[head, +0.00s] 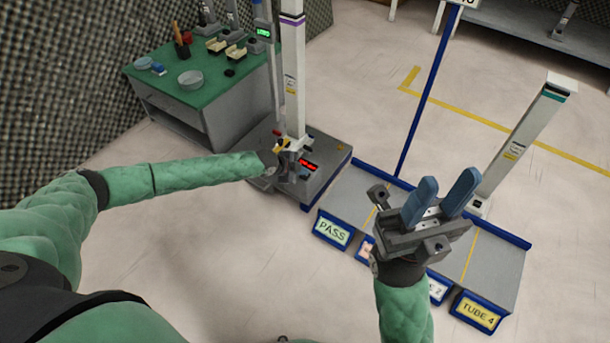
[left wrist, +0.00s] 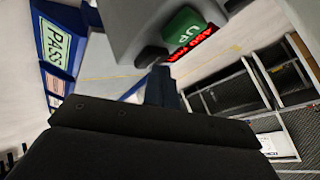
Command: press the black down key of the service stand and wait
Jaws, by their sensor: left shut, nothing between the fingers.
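The service stand's white column (head: 292,70) rises from a dark grey base at the upper middle of the head view. A red lit display (head: 308,165) shows on it, and also in the left wrist view (left wrist: 197,43). In the left wrist view the green UP key (left wrist: 182,27) sits beside the display, and the black key (left wrist: 151,56) is at the housing's lower edge. My left gripper (left wrist: 161,72) is shut and empty, its tips close below the black key; I cannot tell whether they touch. My right gripper (head: 441,196) is open and empty, away from the stand.
A green-topped bench (head: 208,92) with dishes and tools stands left of the stand. Blue-edged grey bays with PASS (head: 332,230) and TUBE 4 (head: 476,312) signs lie to the right. A blue post (head: 425,100) and a white column (head: 528,130) rise there.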

